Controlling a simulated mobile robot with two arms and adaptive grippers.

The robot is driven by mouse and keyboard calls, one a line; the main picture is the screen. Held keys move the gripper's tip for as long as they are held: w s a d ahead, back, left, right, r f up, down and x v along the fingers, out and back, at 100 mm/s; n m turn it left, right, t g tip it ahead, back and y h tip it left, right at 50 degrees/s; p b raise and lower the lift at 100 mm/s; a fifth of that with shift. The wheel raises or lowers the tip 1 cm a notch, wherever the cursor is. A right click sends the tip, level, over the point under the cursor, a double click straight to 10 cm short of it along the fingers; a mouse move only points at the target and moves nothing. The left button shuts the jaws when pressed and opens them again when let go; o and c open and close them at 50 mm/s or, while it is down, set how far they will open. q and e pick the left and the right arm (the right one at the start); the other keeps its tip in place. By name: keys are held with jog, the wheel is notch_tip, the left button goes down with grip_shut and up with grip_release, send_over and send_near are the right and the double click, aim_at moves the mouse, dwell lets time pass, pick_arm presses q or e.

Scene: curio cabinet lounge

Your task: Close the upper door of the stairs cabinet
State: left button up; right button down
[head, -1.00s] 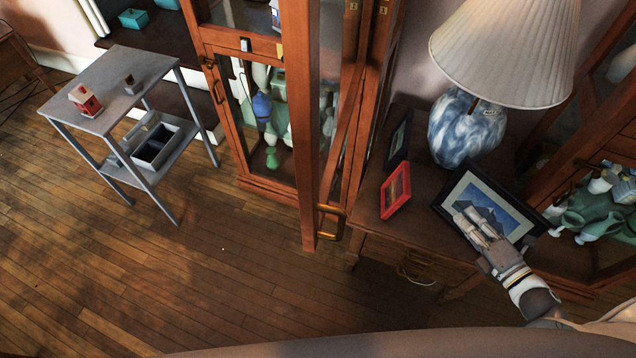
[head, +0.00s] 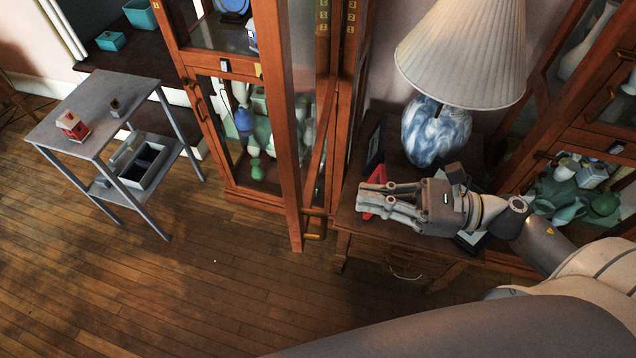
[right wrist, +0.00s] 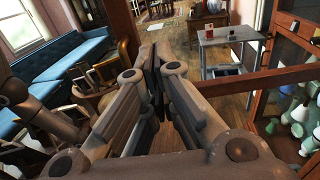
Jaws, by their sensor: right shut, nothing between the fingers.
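A tall wooden glass-fronted cabinet (head: 176,62) stands in the middle of the head view. Its upper door (head: 283,120) is swung out towards me and seen nearly edge-on, with a brass handle (head: 314,236) low on it. The lower door (head: 205,130) looks shut, with green and blue vases behind its glass. My right gripper (head: 362,200) is shut and empty, pointing left, to the right of the open door and apart from it in the head view. In the right wrist view its fingers (right wrist: 156,65) show with a wooden rail (right wrist: 262,78) to their right. My left gripper is not in view.
A small side table (head: 350,222) under my right gripper carries a blue-white lamp (head: 436,130) and picture frames, partly hidden by the gripper. Another glass cabinet (head: 515,175) is at right. A grey two-tier table (head: 100,95) stands left, with free floor (head: 190,290) in front.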

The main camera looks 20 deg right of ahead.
jog(key=p+x, duration=0.4)
jog(key=x, duration=0.5)
dwell(0.3)
